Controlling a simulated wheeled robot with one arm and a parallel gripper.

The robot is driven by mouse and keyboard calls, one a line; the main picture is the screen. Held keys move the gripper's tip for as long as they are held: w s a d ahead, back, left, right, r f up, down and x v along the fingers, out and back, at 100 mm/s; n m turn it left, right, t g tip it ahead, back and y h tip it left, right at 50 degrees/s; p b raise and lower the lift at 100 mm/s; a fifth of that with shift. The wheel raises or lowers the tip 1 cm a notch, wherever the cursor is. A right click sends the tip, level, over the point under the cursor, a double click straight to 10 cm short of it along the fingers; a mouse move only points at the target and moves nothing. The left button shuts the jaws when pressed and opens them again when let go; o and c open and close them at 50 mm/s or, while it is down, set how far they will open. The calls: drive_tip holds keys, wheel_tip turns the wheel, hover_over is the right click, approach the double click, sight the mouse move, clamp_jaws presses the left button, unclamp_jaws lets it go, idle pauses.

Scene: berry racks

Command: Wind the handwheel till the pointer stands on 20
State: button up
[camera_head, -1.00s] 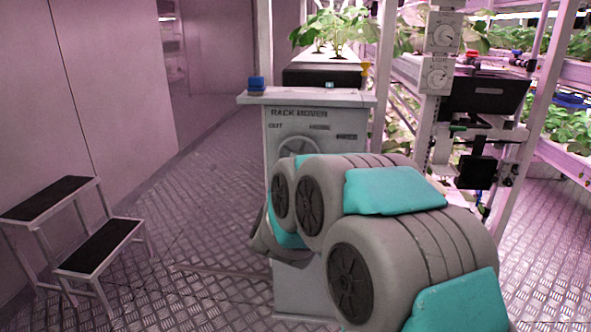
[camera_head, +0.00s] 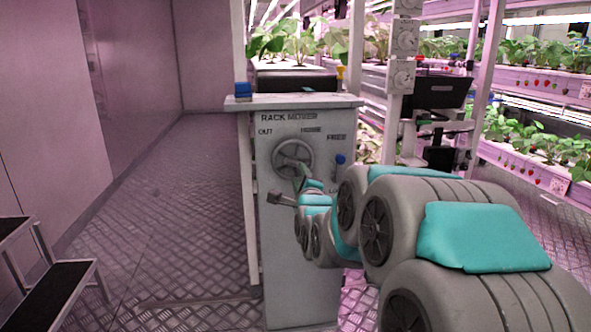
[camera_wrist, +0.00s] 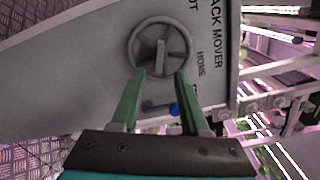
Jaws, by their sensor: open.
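The grey handwheel (camera_head: 279,150) is on the upper front of the grey rack mover cabinet (camera_head: 300,250), below the words OUT and HOME. My gripper (camera_head: 301,178) is at the wheel's lower right in the head view. In the wrist view the handwheel (camera_wrist: 133,47) lies just ahead of my gripper (camera_wrist: 158,78). The two green fingers are apart, with a light grey bar or handle of the wheel (camera_wrist: 160,55) showing between their tips. I cannot tell whether they touch it. I cannot make out a pointer or the number 20.
A lever with a blue knob (camera_head: 340,159) is right of the wheel, under FREE. A blue object (camera_head: 242,91) sits on the cabinet's top left. Posts with dials (camera_head: 403,76) and plant racks (camera_head: 540,85) stand to the right. A step stool (camera_head: 55,290) is at lower left; floor between is clear.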

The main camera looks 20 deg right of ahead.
sight(295, 166)
drive_tip(key=x, duration=0.6)
drive_tip(key=shift+f+p, duration=0.15)
drive_tip(key=shift+p, duration=0.15)
drive_tip(key=shift+w+d, duration=0.1)
drive_tip(key=shift+w, duration=0.45)
drive_tip(key=shift+c, duration=0.2)
clamp_jaws()
